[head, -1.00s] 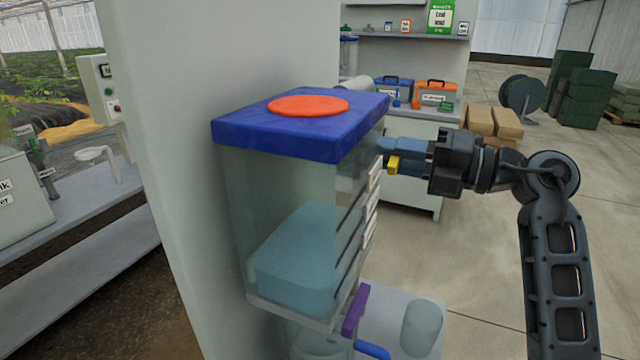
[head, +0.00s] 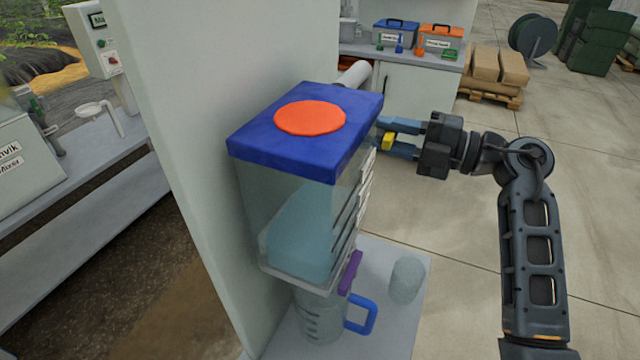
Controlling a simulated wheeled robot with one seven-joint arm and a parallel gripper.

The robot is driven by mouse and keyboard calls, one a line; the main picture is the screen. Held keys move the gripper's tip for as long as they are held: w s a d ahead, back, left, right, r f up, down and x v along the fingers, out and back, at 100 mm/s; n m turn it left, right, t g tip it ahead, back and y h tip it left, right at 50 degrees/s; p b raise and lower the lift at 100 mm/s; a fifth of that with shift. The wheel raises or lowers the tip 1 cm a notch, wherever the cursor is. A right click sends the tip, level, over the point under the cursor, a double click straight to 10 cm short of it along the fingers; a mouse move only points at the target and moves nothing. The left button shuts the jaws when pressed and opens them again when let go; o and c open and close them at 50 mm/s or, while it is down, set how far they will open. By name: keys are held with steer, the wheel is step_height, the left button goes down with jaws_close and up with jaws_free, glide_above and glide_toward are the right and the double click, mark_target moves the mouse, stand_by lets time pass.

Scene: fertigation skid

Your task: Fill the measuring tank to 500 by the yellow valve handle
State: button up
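The measuring tank (head: 255,205) is a clear box with a blue lid (head: 250,140) and an orange disc (head: 310,118) on top, fixed to a pale panel. Bluish water (head: 305,225) stands in its lower part. White scale labels (head: 366,190) on its right face are seen nearly edge-on and cannot be read. The yellow valve handle (head: 388,140) is just right of the lid. My gripper (head: 392,138) reaches in from the right, its blue fingers apart above and below the handle. A gap shows above the handle, so the fingers look open around it.
A purple handle (head: 350,272) sits under the tank, above a clear jug (head: 318,318) with a blue grip. A clear cup (head: 405,279) stands on the shelf (head: 400,325) to the right. A bench with toolboxes (head: 395,35) is behind.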

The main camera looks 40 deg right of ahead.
steer(key=o, duration=0.3)
steer(key=shift+p+v, duration=0.9)
steer(key=shift+v, duration=2.6)
steer(key=shift+r, duration=0.1)
